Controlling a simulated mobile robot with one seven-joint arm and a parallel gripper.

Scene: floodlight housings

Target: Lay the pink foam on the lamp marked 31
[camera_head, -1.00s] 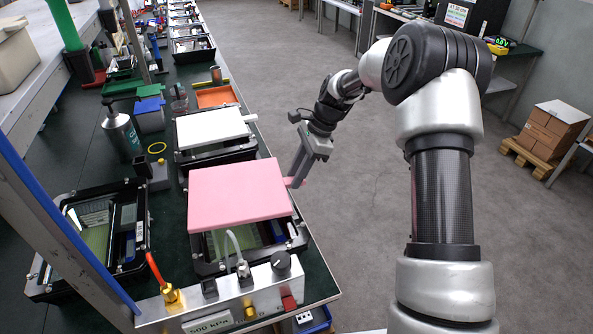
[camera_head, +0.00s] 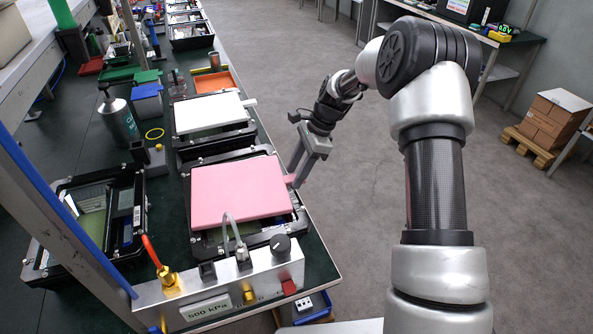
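The pink foam (camera_head: 240,190) is a flat slab with a small tab at its right edge. It lies level over a black lamp housing (camera_head: 268,239) at the bench's right edge, within the housing's frame. Whether it rests fully on the lamp cannot be told. My gripper (camera_head: 295,178) is at the foam's right side, its fingers shut on the tab. The lamp's inside is mostly hidden by the foam. No number 31 can be read.
Behind is another housing with a white slab (camera_head: 208,114). An open housing (camera_head: 95,215) stands at left. A metal box with dial and hoses (camera_head: 220,290), reading 500 kPa, stands in front. A blue upright (camera_head: 60,215) is at left.

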